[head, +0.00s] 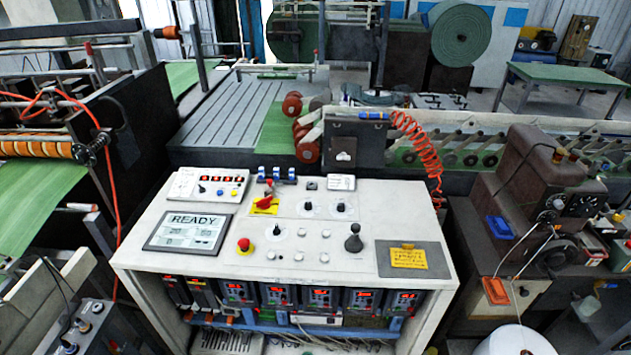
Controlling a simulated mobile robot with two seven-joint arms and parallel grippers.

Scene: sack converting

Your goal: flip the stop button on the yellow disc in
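The red stop button (244,243) stands on a yellow disc (245,250) on the sloping white top of the control console (330,275). It lies right of the display panel and left of the small round buttons. Whether the button is pressed in or raised is too small to tell. Neither of my grippers shows in the head view.
On the console top are a display reading READY (188,232), a red switch on a yellow plate (265,203), a black joystick (353,240), several knobs and a dark panel with a yellow label (407,257). An orange coiled cable (420,150) hangs behind. Machines stand at both sides.

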